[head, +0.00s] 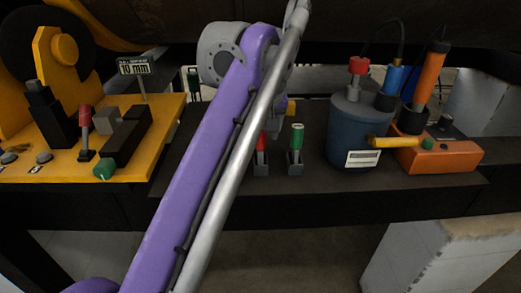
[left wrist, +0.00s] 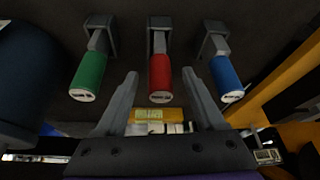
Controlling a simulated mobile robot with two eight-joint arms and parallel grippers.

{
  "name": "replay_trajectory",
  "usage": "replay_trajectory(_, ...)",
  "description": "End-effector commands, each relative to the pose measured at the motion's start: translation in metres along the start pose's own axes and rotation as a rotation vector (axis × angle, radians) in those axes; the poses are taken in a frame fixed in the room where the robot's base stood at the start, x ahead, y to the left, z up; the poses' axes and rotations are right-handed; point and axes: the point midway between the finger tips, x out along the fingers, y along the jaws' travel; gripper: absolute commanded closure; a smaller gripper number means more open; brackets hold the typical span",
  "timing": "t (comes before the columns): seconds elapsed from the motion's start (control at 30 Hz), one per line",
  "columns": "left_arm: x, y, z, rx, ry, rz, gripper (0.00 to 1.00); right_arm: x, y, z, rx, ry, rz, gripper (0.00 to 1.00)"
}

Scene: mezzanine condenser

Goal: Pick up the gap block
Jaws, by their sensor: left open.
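Three coloured handles stand in grey holders in the left wrist view: green (left wrist: 88,76), red (left wrist: 160,76) and blue (left wrist: 228,82). I cannot tell which, if any, is the gap block. In the head view the red handle (head: 261,148) and green handle (head: 296,138) show on the dark bench beside my purple arm; the blue one is hidden. My left gripper (left wrist: 160,73) is open, its two fingers pointing at the red handle, which shows between them. Whether they straddle it is unclear. In the head view the arm mostly hides this gripper. My right gripper is not in view.
A yellow fixture (head: 150,115) with a "10 mm" sign (head: 134,67) stands on the left of the bench (head: 400,190). A blue-grey canister (head: 352,135) and an orange box (head: 445,157) stand to the right. A pale block (head: 435,255) is below the bench's front edge.

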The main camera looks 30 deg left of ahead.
Motion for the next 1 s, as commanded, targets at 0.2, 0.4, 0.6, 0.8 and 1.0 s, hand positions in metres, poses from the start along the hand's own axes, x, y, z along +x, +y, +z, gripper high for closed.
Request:
replay_trajectory(0.2,0.0176,-0.0003,0.0010,0.000,0.000,0.000,0.29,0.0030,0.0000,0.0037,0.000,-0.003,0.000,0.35)
replay_trajectory(0.4,0.0170,-0.0001,0.0008,0.000,0.000,0.000,0.33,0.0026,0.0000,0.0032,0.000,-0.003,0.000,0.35)
replay_trajectory(0.6,0.0169,-0.0001,0.0008,0.000,0.000,0.000,0.69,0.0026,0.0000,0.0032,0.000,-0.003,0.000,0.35)
replay_trajectory(0.8,0.0168,-0.0001,0.0009,0.000,0.000,0.000,1.00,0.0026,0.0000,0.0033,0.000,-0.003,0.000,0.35)
replay_trajectory(1.0,0.0167,-0.0001,0.0009,0.000,0.000,0.001,1.00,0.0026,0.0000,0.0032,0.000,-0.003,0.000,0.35)
